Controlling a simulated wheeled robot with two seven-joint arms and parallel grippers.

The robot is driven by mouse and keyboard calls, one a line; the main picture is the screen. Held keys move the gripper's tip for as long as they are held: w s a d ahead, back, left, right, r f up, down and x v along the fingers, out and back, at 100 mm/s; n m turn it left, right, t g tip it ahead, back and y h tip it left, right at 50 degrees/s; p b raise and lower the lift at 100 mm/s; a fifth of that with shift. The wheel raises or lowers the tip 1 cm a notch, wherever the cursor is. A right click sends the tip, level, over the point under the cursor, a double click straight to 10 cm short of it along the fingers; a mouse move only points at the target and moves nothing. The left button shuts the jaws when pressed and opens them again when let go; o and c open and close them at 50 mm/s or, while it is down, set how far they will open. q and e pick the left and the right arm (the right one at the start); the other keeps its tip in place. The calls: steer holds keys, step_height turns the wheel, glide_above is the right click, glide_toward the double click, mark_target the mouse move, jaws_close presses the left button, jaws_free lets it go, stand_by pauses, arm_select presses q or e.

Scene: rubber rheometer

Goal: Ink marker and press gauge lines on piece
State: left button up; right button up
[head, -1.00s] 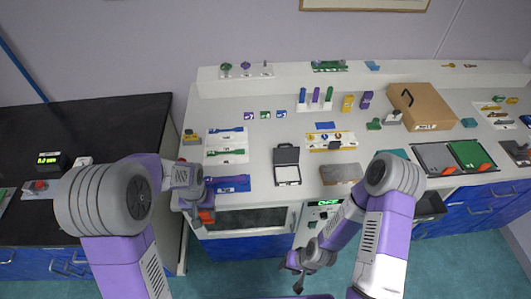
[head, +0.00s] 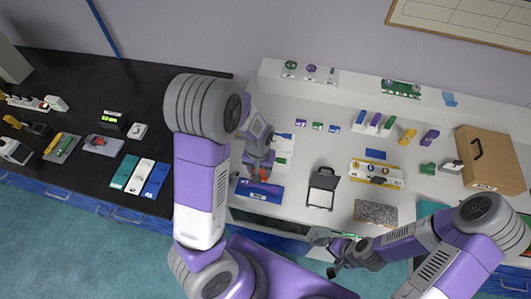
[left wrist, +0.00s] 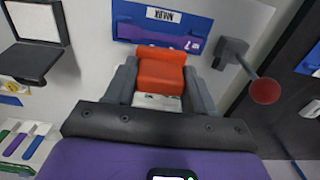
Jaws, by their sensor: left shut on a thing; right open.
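My left gripper (head: 260,171) is shut on an orange-red block, the marker's handle (left wrist: 162,72), which has a white part below it. It is over the far edge of a blue tray (head: 259,191) at the counter's left front. In the left wrist view the tray (left wrist: 205,24) carries a purple strip, seemingly the piece, just past the block. I cannot tell whether the marker touches anything; its underside is hidden. An open black case with a pale pad, likely the ink pad (head: 321,195), lies right of the tray. My right gripper (head: 331,270) is open and empty near the counter's front.
A grey lever with a red ball (left wrist: 265,91) stands close to the left gripper. A speckled grey slab (head: 375,212), a white rack with yellow items (head: 377,173) and a cardboard box (head: 488,160) are farther right. The black bench (head: 190,90) is at the left.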

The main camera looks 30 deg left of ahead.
arm_select(q)
steer(key=shift+s, duration=0.35)
steer(key=shift+w+f+b, duration=0.15)
steer(key=shift+f+b, duration=0.25)
steer(key=b, duration=0.4)
glide_above(260, 186)
steer(key=shift+f, duration=2.6)
steer(key=shift+f+b, duration=0.55)
steer(key=shift+r, duration=0.1)
step_height(260, 186, up, 7)
steer(key=p, duration=0.6)
